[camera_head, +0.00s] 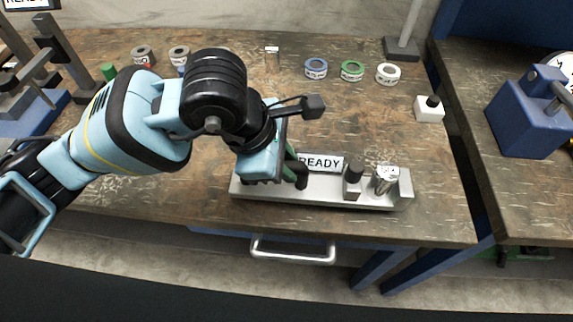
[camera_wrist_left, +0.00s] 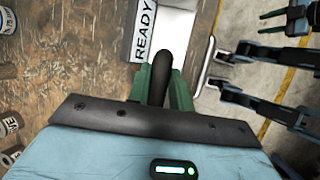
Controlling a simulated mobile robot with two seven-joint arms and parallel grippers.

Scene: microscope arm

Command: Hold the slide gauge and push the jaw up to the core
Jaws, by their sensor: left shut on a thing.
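The slide gauge (camera_head: 325,194) is a long silver base lying on the bench, with a white READY display on its back edge. The display also shows in the left wrist view (camera_wrist_left: 144,32). My left gripper (camera_head: 294,172) is at the gauge's left end, its green fingers shut on an upright black handle (camera_wrist_left: 162,75). A small silver block with a black knob, seemingly the jaw (camera_head: 352,187), stands right of the handle. A silver cylinder with a label on top, seemingly the core (camera_head: 385,183), stands right of it, a narrow gap apart.
Rolls of tape, including a blue one (camera_head: 316,68) and a green one (camera_head: 352,71), lie along the back. A blue vise-like device (camera_head: 525,118) stands on the right bench. The bench right of the gauge is clear.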

